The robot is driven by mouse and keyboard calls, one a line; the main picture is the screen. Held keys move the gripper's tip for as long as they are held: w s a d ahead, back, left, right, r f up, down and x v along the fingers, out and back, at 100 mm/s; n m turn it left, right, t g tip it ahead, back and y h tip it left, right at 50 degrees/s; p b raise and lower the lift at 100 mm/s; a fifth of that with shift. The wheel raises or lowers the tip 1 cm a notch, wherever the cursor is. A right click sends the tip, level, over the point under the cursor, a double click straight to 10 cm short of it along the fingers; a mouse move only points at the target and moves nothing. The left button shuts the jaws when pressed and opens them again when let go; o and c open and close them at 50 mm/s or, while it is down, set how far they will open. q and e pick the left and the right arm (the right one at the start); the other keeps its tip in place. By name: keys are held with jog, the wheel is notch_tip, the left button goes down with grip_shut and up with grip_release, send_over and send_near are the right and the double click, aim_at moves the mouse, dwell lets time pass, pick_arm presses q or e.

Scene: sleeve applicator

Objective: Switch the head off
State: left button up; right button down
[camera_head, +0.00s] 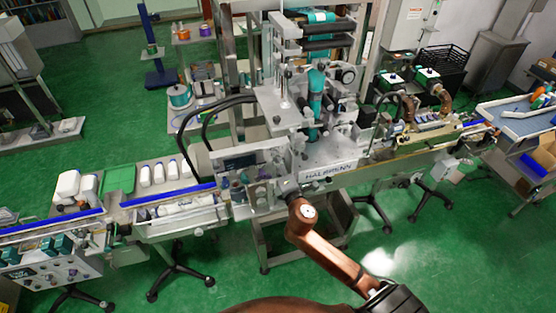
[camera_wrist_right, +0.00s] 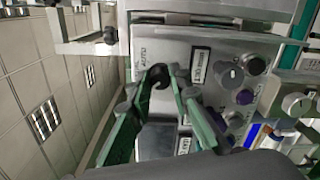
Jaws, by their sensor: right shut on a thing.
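The sleeve applicator machine, marked with a brand name on its front plate (camera_head: 330,171), stands in the middle of the head view. My right gripper (camera_head: 287,189) is at its front, below that plate and to the left. In the right wrist view, the green fingers of my right gripper (camera_wrist_right: 163,74) close around a small dark knob (camera_wrist_right: 159,80) on a grey control panel (camera_wrist_right: 205,50). The panel carries printed labels, one reading AUTO; the label by the held knob is too small to read surely. The knob's setting is partly hidden by the fingers. My left gripper is not in view.
Other knobs and buttons sit close by on the panel, among them a black knob (camera_wrist_right: 231,77) and a purple button (camera_wrist_right: 244,97). A conveyor with white bottles (camera_head: 160,172) runs left of the machine. Green floor (camera_head: 420,260) is open at the front right.

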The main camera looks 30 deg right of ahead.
jog(key=shift+n, duration=0.3)
jog(key=c, duration=1.8)
grip_release()
jog(key=shift+o, duration=0.2)
jog(key=v, duration=1.2)
jog(key=shift+f, duration=0.1)
